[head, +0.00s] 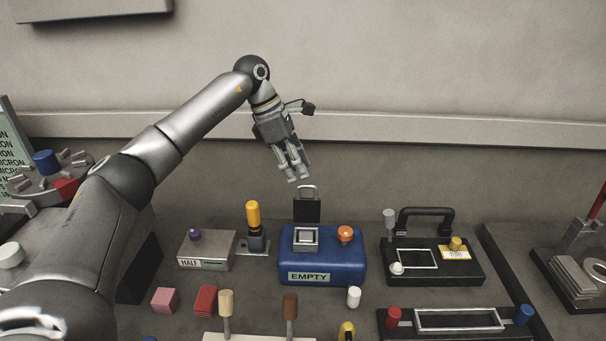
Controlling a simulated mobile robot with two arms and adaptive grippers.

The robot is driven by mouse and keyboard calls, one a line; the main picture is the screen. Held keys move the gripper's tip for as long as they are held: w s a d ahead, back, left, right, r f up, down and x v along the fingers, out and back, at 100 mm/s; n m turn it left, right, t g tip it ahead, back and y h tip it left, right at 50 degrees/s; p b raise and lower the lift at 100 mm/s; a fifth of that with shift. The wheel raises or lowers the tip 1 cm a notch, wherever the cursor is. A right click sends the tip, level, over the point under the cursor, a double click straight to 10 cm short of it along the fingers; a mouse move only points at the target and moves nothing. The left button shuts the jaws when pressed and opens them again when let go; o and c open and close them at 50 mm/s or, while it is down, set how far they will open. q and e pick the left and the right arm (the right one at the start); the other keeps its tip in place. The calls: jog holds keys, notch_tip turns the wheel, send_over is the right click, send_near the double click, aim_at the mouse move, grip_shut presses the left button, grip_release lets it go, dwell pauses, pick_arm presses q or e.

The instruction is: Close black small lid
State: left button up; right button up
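The small black lid (306,210) stands upright, swung open, with a grey loop handle at its top edge. It rises behind a square silver-framed opening (306,237) on top of a blue box (322,268) labelled "EMPTY". My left gripper (298,179) points down just above the lid and slightly to its left in the picture. Its fingertips look close together and apart from the lid's handle. I see nothing held, but the angle hides how far the fingers are open. My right gripper is not in view.
An orange knob (345,233) sits on the blue box, right of the opening. A yellow-handled lever (253,220) and a grey "HALF" box (206,251) stand to the left. A black box (432,264) with a raised handle stands to the right. A wall rises behind.

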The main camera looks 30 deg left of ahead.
aim_at(307, 203)
pick_arm(q)
jog(key=shift+p+x, duration=0.35)
jog(key=shift+x, duration=1.65)
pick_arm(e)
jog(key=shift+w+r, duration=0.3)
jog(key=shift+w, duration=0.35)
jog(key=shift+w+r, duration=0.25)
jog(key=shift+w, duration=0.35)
pick_arm(q)
jog(key=shift+w, duration=0.1)
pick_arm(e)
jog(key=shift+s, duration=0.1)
pick_arm(q)
jog(key=shift+c, duration=0.8)
grip_shut()
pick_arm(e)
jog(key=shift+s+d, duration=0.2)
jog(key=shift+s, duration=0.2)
